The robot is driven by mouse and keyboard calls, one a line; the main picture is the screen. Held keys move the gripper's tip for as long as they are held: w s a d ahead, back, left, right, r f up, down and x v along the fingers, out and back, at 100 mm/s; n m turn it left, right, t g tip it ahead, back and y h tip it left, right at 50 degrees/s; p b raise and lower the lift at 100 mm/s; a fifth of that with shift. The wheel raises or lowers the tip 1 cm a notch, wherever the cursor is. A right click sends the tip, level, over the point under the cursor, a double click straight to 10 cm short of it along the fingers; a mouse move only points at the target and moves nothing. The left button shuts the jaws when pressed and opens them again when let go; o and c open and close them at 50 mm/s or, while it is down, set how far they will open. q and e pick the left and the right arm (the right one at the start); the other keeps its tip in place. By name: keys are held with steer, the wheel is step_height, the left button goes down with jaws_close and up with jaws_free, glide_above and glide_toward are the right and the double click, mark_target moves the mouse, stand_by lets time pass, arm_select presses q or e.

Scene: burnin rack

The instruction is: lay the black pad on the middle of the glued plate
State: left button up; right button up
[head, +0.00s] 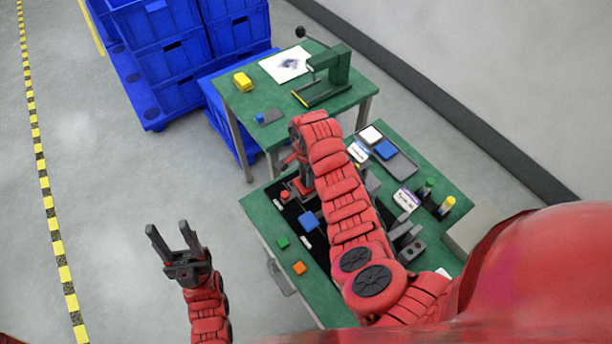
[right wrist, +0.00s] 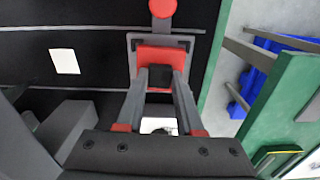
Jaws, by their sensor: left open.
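My right gripper (right wrist: 160,76) points at the black tabletop area, with its fingers on either side of a small black block that looks like the black pad (right wrist: 160,80). The pad appears pinched between the fingertips. Just past it is a red plate (right wrist: 158,53) in a grey frame; I cannot tell if it bears glue or if the pad touches it. In the head view my right arm hides most of this spot. My left gripper (head: 173,234) is open and empty over the floor, left of the green table.
A red knob (right wrist: 162,8) stands beyond the grey frame. The green bench (head: 260,215) holds a blue block (head: 309,220), a green block (head: 282,242), an orange block (head: 299,268) and a grey tray (head: 403,168). A second green table (head: 240,105) with a press stands behind.

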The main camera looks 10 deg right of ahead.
steer(key=o, duration=0.4)
step_height(320, 180, up, 5)
steer(key=shift+r+b, duration=0.15)
steer(key=shift+b, duration=0.55)
steer(key=shift+r+p, duration=1.55)
steer(key=shift+r, duration=1.95)
